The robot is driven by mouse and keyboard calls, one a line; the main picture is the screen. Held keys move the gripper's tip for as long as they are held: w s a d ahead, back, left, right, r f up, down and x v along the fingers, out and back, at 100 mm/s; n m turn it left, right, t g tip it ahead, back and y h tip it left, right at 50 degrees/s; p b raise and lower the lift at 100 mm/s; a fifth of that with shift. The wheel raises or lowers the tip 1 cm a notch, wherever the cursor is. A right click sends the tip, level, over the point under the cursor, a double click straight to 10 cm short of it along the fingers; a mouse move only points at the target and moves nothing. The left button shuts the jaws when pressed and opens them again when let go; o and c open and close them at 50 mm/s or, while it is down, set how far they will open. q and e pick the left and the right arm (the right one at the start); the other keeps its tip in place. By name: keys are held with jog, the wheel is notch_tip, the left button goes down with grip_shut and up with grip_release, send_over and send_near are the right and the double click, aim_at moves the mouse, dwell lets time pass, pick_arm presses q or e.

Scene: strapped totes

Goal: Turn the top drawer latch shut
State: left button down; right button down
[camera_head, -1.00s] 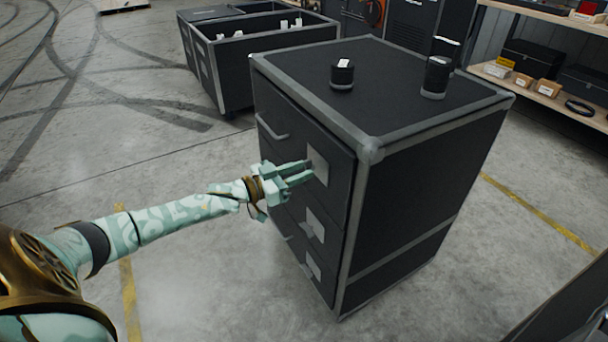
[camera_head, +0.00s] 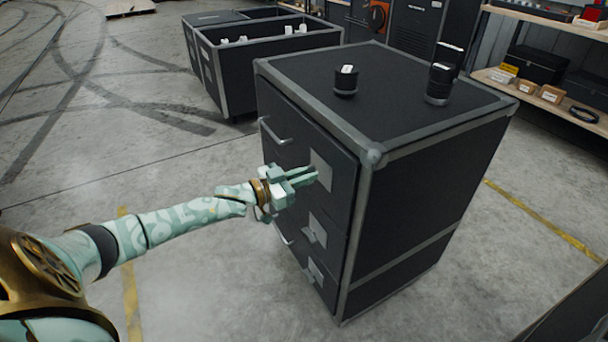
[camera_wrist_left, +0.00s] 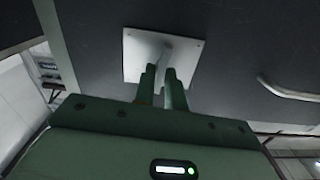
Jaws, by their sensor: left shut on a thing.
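The black drawer cabinet (camera_head: 430,190) with grey edging stands at the centre. Its top drawer latch plate (camera_head: 321,169) is a pale square on the drawer front; in the left wrist view the plate (camera_wrist_left: 133,77) has a light latch handle (camera_wrist_left: 170,46) standing out from it. My left gripper (camera_head: 312,176) reaches in from the left. In the left wrist view its two fingers (camera_wrist_left: 163,85) are closed around the latch handle, partly hiding it. The handle's exact turn is hard to tell. My right gripper is not in view.
Two lower latches (camera_head: 316,232) and a drawer pull (camera_head: 274,132) are on the same front. Black cylinders (camera_head: 346,80) stand on top. An open black tote (camera_head: 225,75) is behind left, shelves (camera_head: 545,95) behind right. Floor at left is clear.

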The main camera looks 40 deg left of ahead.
pick_arm(q)
jog(key=shift+s+d+f+m+p, duration=0.1)
jog(key=shift+f+m, duration=0.05)
jog(key=shift+m, duration=2.7)
jog(key=shift+d+f+m+p, duration=0.1)
jog(key=shift+m, duration=2.7)
jog(key=shift+s+d+f+m+p, duration=0.1)
jog(key=shift+f+m, duration=0.05)
jog(key=shift+m, duration=2.7)
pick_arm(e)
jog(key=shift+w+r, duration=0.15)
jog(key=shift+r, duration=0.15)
pick_arm(q)
jog(key=c, duration=1.6)
grip_release()
jog(key=shift+o, duration=0.2)
